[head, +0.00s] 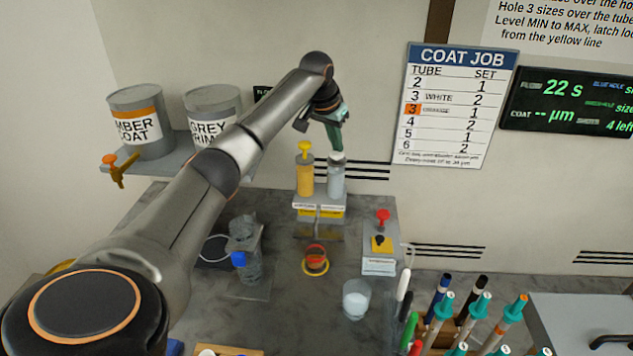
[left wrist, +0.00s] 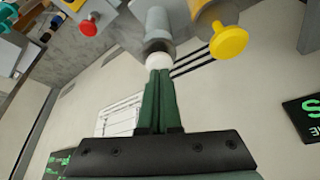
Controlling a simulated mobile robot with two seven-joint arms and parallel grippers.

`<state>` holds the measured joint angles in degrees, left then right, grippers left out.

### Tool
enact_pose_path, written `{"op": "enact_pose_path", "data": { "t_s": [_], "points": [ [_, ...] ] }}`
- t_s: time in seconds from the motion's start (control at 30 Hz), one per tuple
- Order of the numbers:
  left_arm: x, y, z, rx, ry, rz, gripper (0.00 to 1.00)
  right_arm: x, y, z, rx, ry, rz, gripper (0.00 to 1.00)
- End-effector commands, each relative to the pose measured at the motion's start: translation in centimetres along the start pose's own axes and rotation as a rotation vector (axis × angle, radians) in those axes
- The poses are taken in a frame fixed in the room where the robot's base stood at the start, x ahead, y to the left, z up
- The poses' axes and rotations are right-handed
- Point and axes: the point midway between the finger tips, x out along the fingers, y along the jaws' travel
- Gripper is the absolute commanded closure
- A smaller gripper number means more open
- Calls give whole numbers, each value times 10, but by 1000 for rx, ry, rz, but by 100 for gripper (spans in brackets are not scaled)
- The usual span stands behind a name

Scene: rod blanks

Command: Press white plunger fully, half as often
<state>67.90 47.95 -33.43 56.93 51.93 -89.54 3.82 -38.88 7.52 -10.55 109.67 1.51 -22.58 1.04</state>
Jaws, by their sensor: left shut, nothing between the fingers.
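The white plunger (head: 337,157) tops the grey-clear cylinder (head: 336,180) on the small stand at the back of the bench. My left gripper (head: 336,149) is shut and empty, pointing down with its green fingertips at the plunger's top. In the left wrist view the fingertips (left wrist: 159,74) meet the white cap (left wrist: 158,60), which looks low against its cylinder. The yellow plunger (head: 305,148) stands raised on the amber cylinder (head: 305,178) just to the left; it also shows in the left wrist view (left wrist: 228,42). My right gripper is not in view.
The coat job board (head: 456,105) hangs on the wall beside a dark display (head: 570,102). A red knob (head: 382,216), a red button (head: 315,257), a clear cup (head: 356,299) and several teal-topped tools stand on the bench. Two cans (head: 140,120) sit on the left shelf.

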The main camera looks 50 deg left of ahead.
Motion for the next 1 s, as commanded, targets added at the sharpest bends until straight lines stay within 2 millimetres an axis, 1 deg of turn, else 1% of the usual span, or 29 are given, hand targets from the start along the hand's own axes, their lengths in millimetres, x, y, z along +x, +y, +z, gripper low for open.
{"op": "enact_pose_path", "data": {
  "t_s": [0.3,0.37,0.6,1.0],
  "points": [
    [-18,0,-7,0,-4,1,100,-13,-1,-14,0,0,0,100],
    [-18,0,-7,0,-3,1,100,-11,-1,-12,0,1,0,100],
    [-30,0,-13,0,-2,0,100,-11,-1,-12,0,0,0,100],
    [-32,0,-14,0,-1,0,100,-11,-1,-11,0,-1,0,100]
  ]
}}
